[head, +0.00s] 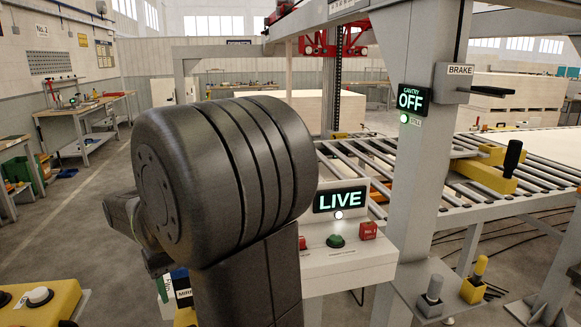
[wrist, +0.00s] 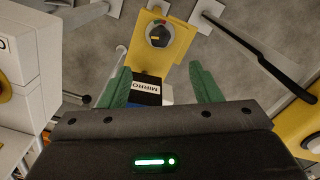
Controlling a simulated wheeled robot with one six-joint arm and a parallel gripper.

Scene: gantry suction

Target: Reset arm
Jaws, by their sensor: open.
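My gripper (wrist: 163,72) shows in the wrist view with its two green fingers spread apart. Nothing is held between them. Beyond the fingers is a dark tag lettered "MIRRO" (wrist: 146,87), partly cut off by my gripper body. A yellow block with a round dark knob (wrist: 160,33) lies farther beyond, between the finger directions.
A control box with a LIVE display (head: 340,199), a green button (head: 335,241) and red parts stands right of my arm. A gantry post (head: 425,150) carries an OFF sign (head: 411,97) and BRAKE lever (head: 490,91). A roller table (head: 485,211) extends right. Open floor (head: 80,240) lies left.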

